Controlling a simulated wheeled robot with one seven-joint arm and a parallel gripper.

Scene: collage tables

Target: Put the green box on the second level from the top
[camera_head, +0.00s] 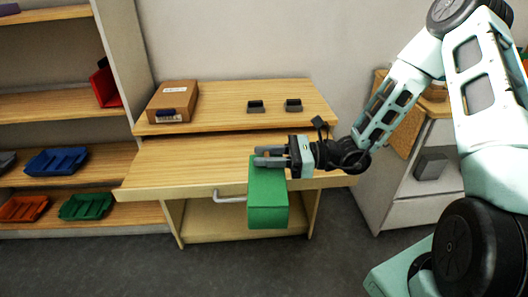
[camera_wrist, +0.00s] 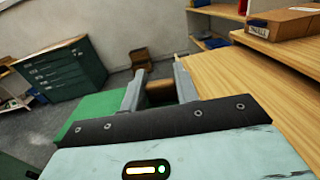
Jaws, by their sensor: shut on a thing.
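My gripper (camera_head: 262,156) is shut on the upper part of the green box (camera_head: 267,205). The box hangs upright below the fingers, in front of the wooden table's front edge. In the wrist view the green box (camera_wrist: 95,112) shows beside and behind the fingers of my gripper (camera_wrist: 158,82); most of it is hidden. The wooden shelf unit (camera_head: 75,104) at the left has several levels. Its upper board (camera_head: 40,15) is at the picture's top edge, and a lower board (camera_head: 45,107) carries a red bin at its right end.
The table's raised back level (camera_head: 225,105) holds a cardboard box (camera_head: 173,102) and two small dark holders (camera_head: 256,106). Blue (camera_head: 56,161), orange (camera_head: 22,208) and green (camera_head: 87,205) bins sit on lower shelf boards. A white cabinet (camera_head: 410,190) stands at the right. The front tabletop (camera_head: 190,160) is mostly clear.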

